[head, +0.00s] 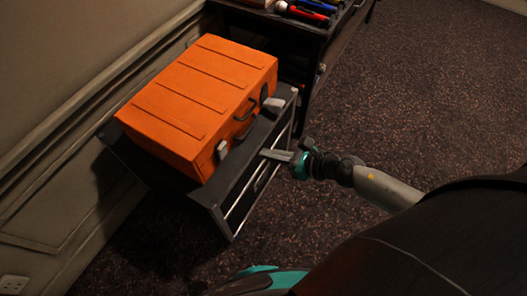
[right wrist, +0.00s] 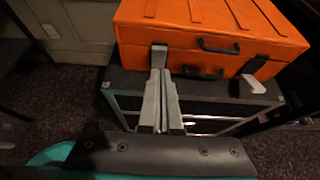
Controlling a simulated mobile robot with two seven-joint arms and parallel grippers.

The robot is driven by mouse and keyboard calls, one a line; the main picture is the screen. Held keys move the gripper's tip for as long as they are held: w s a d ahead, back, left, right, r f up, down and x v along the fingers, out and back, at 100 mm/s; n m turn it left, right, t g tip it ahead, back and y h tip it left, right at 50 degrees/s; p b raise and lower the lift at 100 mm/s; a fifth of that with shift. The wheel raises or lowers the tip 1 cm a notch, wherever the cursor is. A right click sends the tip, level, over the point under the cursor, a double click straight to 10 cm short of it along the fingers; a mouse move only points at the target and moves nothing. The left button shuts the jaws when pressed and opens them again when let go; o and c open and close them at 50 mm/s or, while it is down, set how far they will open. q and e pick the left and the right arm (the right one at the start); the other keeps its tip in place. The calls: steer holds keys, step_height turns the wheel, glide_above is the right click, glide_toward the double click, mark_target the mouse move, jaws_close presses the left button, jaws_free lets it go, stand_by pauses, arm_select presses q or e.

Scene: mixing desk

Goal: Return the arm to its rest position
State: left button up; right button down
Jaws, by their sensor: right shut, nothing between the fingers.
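My right gripper (head: 277,156) is stretched out toward the front of a dark cabinet, below an orange case. Its fingers are together and empty; they also show shut in the right wrist view (right wrist: 160,75). The orange case (head: 200,95) lies closed on top of the cabinet, its handle and grey latches facing my arm. In the right wrist view the case (right wrist: 215,35) is beyond the fingertips. One fingertip overlaps the near latch in that picture, and I cannot tell whether they touch. My left gripper is not in view.
The dark cabinet (head: 215,196) stands against a panelled wall (head: 50,170). A dark desk (head: 300,45) with several coloured tools on top stands behind it. The speckled carpet (head: 430,90) to the right is clear.

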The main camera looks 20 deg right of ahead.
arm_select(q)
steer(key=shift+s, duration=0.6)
arm_select(e)
steer(key=shift+s, duration=0.1)
steer(key=s+d+f+m+g+h+b, duration=0.1)
steer(key=s+d+f+m+h, duration=0.25)
steer(key=f+m, duration=0.7)
steer(key=s+d+f+m+h+b, duration=0.1)
steer(key=s+d+f+m+h, duration=0.3)
steer(key=f+m, duration=0.65)
arm_select(q)
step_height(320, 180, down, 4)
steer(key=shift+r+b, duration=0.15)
steer(key=shift+b, duration=0.65)
arm_select(e)
steer(key=s+a+f+m+g, duration=0.2)
steer(key=s+f+m+g, duration=0.2)
steer(key=s+m, duration=0.6)
steer(key=s+a+f+m+g, duration=0.2)
steer(key=s+f+m+g, duration=0.2)
steer(key=s, duration=1.1)
step_height(320, 180, down, 4)
steer(key=m, duration=0.6)
steer(key=shift+s+a, duration=0.25)
steer(key=shift+a, duration=0.1)
